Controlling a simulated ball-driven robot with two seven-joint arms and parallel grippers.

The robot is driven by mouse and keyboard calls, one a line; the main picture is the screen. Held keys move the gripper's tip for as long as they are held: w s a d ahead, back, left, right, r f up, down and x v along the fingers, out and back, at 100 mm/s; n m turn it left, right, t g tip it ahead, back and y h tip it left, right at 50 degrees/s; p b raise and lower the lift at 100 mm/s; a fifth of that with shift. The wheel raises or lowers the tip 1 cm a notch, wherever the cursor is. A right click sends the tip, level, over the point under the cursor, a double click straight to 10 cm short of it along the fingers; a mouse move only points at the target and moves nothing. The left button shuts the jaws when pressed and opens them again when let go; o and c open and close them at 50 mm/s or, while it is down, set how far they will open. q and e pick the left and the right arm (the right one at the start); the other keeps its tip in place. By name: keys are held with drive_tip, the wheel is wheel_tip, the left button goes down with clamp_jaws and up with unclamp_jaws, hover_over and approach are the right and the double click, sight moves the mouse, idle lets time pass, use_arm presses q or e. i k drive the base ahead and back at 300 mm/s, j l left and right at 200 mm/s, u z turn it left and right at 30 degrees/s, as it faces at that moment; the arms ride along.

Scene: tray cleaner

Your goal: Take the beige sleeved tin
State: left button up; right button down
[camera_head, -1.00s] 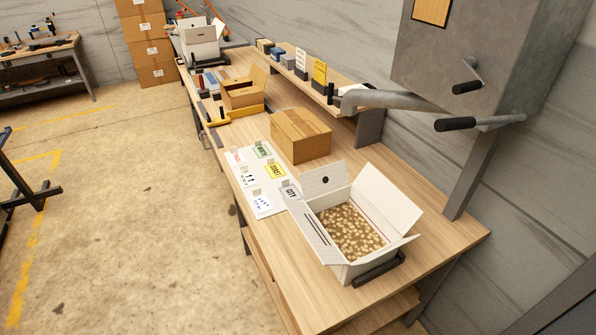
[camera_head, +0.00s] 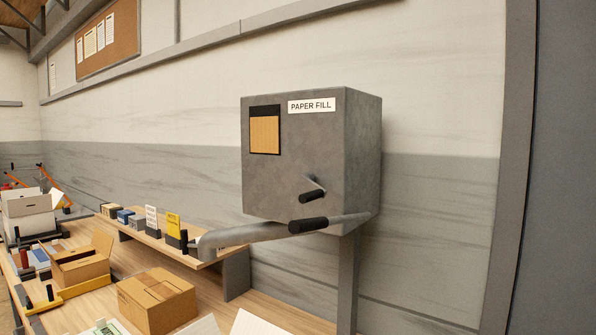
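I cannot make out a beige sleeved tin for certain in this view. Several small block-shaped items stand at the left end of the raised shelf (camera_head: 218,256): a tan one (camera_head: 111,210), a blue one (camera_head: 125,216) and a grey one (camera_head: 137,222). They are too small to tell whether any is a sleeved tin. Neither of my grippers is in view.
A grey "PAPER FILL" machine (camera_head: 330,160) with black-handled levers hangs at the wall. A closed cardboard box (camera_head: 157,300) and an open one (camera_head: 80,268) stand on the bench. A white carton (camera_head: 30,215) stands far left. White flaps show at the bottom edge.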

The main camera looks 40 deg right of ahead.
sight(109, 210)
drive_tip(key=u, duration=0.45)
drive_tip(key=i+j+u, duration=0.15)
drive_tip(key=u, duration=0.3)
drive_tip(key=i+j+u, duration=0.2)
drive_tip(key=u, duration=0.25)
drive_tip(key=i+j+u, duration=0.1)
drive_tip(key=u, duration=0.35)
drive_tip(key=i+l+z, duration=0.15)
drive_tip(key=i+z, duration=0.65)
drive_tip(key=i, duration=0.25)
drive_tip(key=i+j+z, duration=0.15)
drive_tip(key=i+z, duration=0.25)
drive_tip(key=i+u, duration=0.1)
drive_tip(key=i, duration=0.5)
drive_tip(key=i+u, duration=0.1)
drive_tip(key=i, duration=0.5)
drive_tip(key=i+l+u, duration=0.1)
drive_tip(key=i, duration=0.5)
drive_tip(key=i+l+u, duration=0.1)
drive_tip(key=i, duration=0.5)
drive_tip(key=i+j+z, duration=0.2)
drive_tip(key=i, duration=0.3)
drive_tip(key=i+j+z, duration=0.2)
drive_tip(key=i, duration=0.25)
drive_tip(key=i+j+z, duration=0.2)
drive_tip(key=i, duration=0.25)
